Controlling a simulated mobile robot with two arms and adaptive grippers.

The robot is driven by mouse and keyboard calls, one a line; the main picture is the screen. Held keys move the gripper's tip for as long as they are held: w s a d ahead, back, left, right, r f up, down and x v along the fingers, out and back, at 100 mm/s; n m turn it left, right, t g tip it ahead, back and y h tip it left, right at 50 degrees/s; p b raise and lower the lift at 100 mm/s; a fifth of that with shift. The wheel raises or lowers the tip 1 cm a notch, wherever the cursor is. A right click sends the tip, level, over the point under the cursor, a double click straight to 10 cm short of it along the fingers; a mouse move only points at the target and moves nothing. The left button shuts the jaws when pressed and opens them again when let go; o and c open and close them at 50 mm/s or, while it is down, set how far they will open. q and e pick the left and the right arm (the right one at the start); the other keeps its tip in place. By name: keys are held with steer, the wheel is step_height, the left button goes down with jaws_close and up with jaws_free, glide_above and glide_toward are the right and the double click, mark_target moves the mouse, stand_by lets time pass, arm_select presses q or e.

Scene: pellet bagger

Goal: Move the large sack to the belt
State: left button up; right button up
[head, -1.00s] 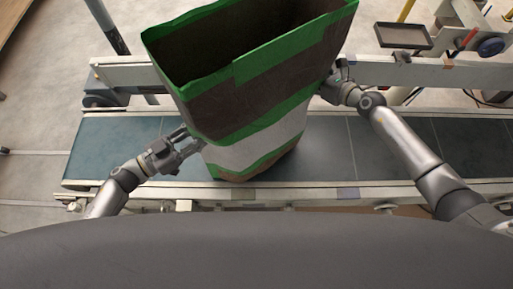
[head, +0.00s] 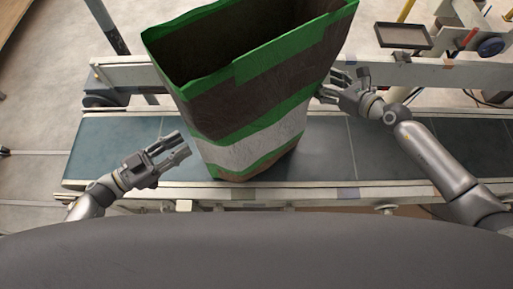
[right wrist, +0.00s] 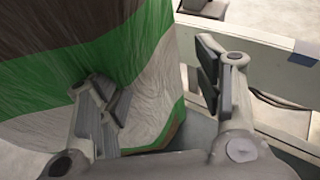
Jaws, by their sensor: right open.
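The large sack (head: 250,90) is brown with green and white bands and an open top. It stands upright on the belt (head: 345,148) in the head view. My left gripper (head: 177,147) is open and empty, just left of the sack and apart from it. My right gripper (head: 329,87) is at the sack's right side and open. In the right wrist view the right gripper's fingers (right wrist: 165,90) are spread, with the left finger against or very near the sack (right wrist: 85,65). I cannot tell whether it touches. The sack's far side is hidden.
The conveyor's near rail (head: 330,193) runs between me and the belt, and a far rail (head: 440,74) runs behind it. A small dark tray (head: 402,36) stands beyond the far rail at the right. The belt is clear on both sides of the sack.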

steer(key=v, duration=0.5)
stand_by(0.5)
